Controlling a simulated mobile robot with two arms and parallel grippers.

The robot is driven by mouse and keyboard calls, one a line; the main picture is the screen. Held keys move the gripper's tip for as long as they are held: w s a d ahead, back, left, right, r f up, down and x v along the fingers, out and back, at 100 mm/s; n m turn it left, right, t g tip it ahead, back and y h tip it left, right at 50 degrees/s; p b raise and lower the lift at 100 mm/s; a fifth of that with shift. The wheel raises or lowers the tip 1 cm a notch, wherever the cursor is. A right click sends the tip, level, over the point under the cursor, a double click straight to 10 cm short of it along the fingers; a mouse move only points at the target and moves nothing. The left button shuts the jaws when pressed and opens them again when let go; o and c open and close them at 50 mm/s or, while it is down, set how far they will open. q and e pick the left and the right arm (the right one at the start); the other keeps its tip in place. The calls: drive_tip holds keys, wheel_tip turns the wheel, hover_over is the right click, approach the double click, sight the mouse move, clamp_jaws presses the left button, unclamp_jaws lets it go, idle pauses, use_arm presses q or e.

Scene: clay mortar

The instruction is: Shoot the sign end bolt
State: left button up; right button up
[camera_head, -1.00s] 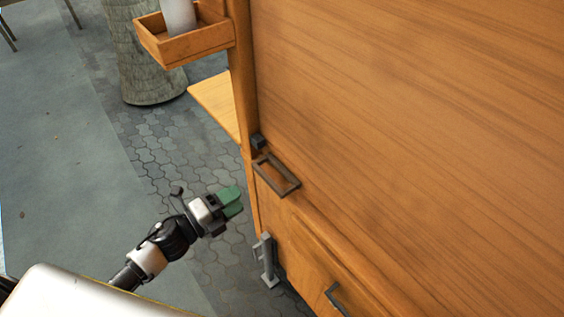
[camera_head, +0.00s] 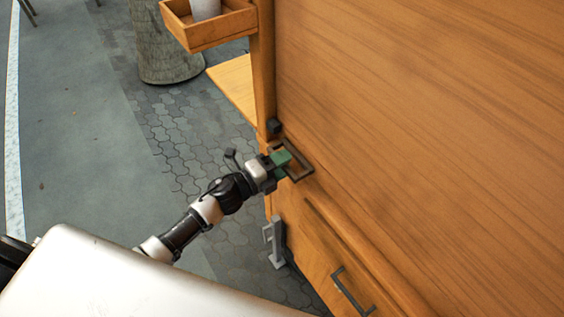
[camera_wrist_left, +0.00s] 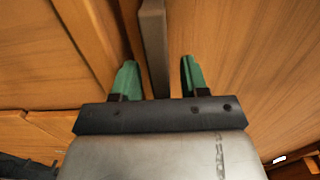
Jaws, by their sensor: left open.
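A dark rectangular loop handle (camera_head: 304,172) is fixed low on the left edge of the big wooden panel (camera_head: 420,110), with a small dark block (camera_head: 275,126) just above it. It looks like the bolt's handle, but I cannot be sure. My left gripper (camera_head: 284,158) is at this handle, its green fingers overlapping the loop in the head view. In the left wrist view my left gripper (camera_wrist_left: 158,78) is open, and a grey bar (camera_wrist_left: 154,45) runs between the two green fingers. I see no clear grip on it. My right gripper is not in view.
A grey metal upright fitting (camera_head: 276,243) stands at the lower left of the cabinet. A drawer handle (camera_head: 351,291) is at lower right. A wooden tray (camera_head: 215,32) with a pale cup (camera_head: 205,8) is above, and a shelf (camera_head: 234,84) below it. Paving lies left.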

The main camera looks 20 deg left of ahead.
sight(268, 152)
use_arm(q)
clamp_jaws()
drive_tip(key=shift+a, duration=0.1)
drive_tip(key=w+a, duration=0.1)
drive_tip(key=a, duration=0.1)
drive_tip(key=w+a+b, duration=0.1)
drive_tip(key=w+a, duration=0.1)
drive_tip(key=shift+f+b, duration=0.1)
drive_tip(key=shift+b, duration=0.2)
drive_tip(key=shift+w, duration=0.1)
drive_tip(key=shift+c, duration=1.5)
unclamp_jaws()
drive_tip(key=o, duration=0.3)
